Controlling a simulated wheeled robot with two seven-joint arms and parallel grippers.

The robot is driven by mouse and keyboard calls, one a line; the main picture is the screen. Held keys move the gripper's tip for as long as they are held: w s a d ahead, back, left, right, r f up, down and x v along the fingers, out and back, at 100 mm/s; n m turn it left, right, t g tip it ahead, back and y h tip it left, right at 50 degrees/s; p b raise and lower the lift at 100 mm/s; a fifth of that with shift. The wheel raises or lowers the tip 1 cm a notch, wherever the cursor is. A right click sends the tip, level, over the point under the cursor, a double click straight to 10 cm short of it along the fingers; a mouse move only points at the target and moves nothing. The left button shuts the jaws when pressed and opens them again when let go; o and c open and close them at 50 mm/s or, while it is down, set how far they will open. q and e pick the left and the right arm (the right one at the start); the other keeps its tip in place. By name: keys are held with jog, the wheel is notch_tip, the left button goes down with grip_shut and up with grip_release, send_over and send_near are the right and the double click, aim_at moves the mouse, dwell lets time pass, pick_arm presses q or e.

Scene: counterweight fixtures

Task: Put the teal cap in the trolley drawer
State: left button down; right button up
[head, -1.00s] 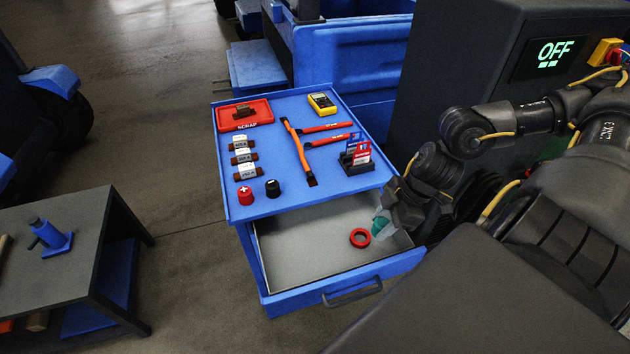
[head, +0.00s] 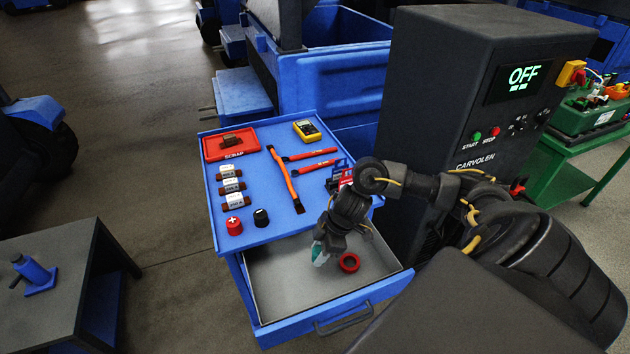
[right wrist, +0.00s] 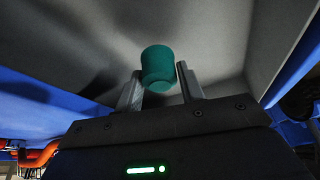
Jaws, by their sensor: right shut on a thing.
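The teal cap (right wrist: 159,68) is between the two fingers of my right gripper (right wrist: 160,88) in the right wrist view. In the head view my right gripper (head: 321,250) points down over the open trolley drawer (head: 283,287), and a bit of teal shows at its fingertips. The gripper is shut on the cap. I cannot tell whether the cap touches the drawer floor. The blue trolley (head: 212,187) stands with its drawer pulled out toward me. My left gripper is not in view.
A red ring (head: 349,262) lies in the drawer, right of my gripper. The trolley top holds a red scrap tray (head: 209,152), a yellow meter (head: 307,130), orange-handled tools (head: 286,178), and red (head: 234,226) and black (head: 261,217) caps. A dark charger cabinet (head: 420,100) stands close on the right.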

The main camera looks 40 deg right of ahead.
jog(key=shift+w+a+f, duration=0.15)
jog(key=shift+w+f, duration=0.2)
jog(key=shift+f, duration=0.05)
notch_tip(320, 180, down, 4)
jog(key=shift+w+a+r, duration=0.1)
jog(key=shift+w+r, duration=0.05)
jog(key=shift+r, duration=0.1)
jog(key=o, duration=0.7)
jog(key=v, duration=1.2)
jog(key=shift+a, duration=0.1)
